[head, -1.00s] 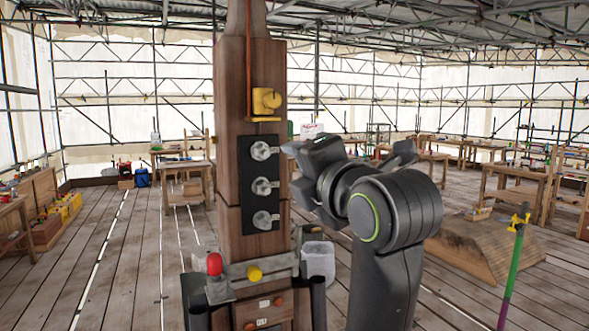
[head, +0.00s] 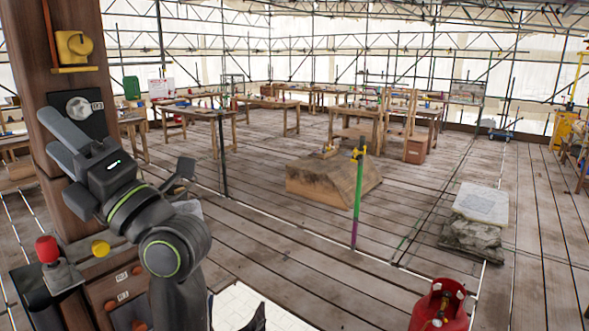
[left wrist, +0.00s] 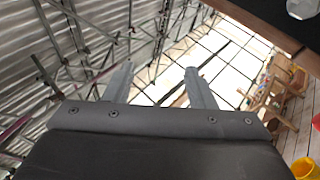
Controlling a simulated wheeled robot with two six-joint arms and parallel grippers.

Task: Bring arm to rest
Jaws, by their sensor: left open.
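My left gripper (head: 58,135) is raised in front of the wooden spire post (head: 70,211) at the left of the head view. I cannot tell from the head view how near the fingers are to the panel. My right gripper cannot be made out.
A red gas bottle (head: 438,306), a stone block (head: 472,233) and a green-purple pole (head: 357,195) stand on the plank floor to the right.

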